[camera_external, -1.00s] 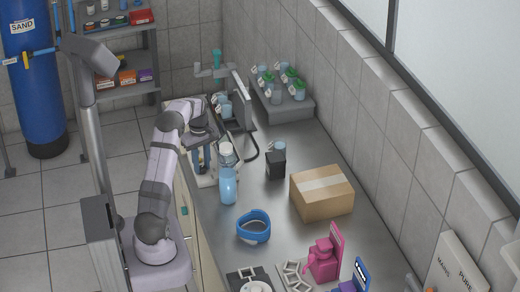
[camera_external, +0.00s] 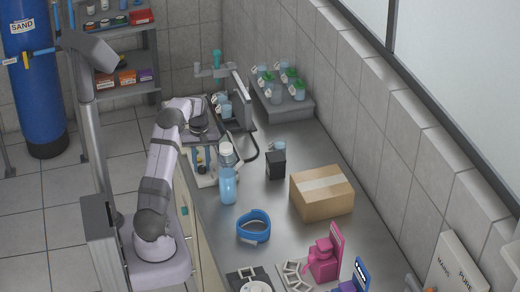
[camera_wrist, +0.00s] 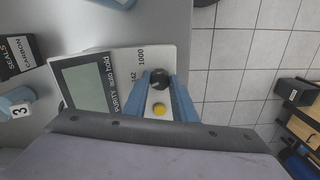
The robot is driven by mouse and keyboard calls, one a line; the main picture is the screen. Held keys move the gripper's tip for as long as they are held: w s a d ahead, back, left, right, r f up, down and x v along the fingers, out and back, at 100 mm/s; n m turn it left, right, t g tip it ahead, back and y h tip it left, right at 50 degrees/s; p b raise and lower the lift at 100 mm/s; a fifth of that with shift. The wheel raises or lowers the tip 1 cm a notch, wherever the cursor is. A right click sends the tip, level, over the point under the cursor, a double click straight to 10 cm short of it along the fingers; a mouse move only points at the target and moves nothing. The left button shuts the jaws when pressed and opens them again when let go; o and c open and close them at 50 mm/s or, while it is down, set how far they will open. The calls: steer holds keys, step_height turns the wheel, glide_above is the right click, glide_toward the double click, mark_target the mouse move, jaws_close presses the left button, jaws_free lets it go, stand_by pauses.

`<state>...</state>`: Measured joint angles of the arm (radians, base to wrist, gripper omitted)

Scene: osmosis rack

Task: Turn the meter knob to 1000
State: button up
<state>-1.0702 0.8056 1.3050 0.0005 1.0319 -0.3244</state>
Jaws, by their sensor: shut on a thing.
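The white meter (camera_wrist: 134,62) lies at the bench edge in the wrist view, with a grey screen (camera_wrist: 88,85) and the labels "1000" and "purity auto hold". Its black knob (camera_wrist: 160,80) sits between the blue fingertips of my gripper (camera_wrist: 161,78), which is shut on it. The knob's exact pointing is too small to read. A yellow button (camera_wrist: 160,109) shows between the fingers, nearer the palm. In the external view my gripper (camera_external: 202,162) reaches down at the meter (camera_external: 206,181), which it partly hides.
A black box (camera_external: 275,165), a cardboard box (camera_external: 322,193) and a blue ring-shaped item (camera_external: 253,226) are farther right on the bench. Tiled floor (camera_wrist: 245,45) lies beyond the bench edge.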

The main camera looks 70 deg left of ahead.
mark_target(203, 167)
steer(key=m+p, duration=0.1)
steer(key=m, duration=0.5)
steer(key=shift+r, duration=0.1)
steer(key=m, duration=0.7)
steer(key=shift+a, duration=0.1)
stand_by(0.4)
steer(key=o, duration=1)
steer(key=shift+o, duration=0.2)
steer(key=shift+r+b, duration=0.8)
steer(key=shift+r, duration=2.85)
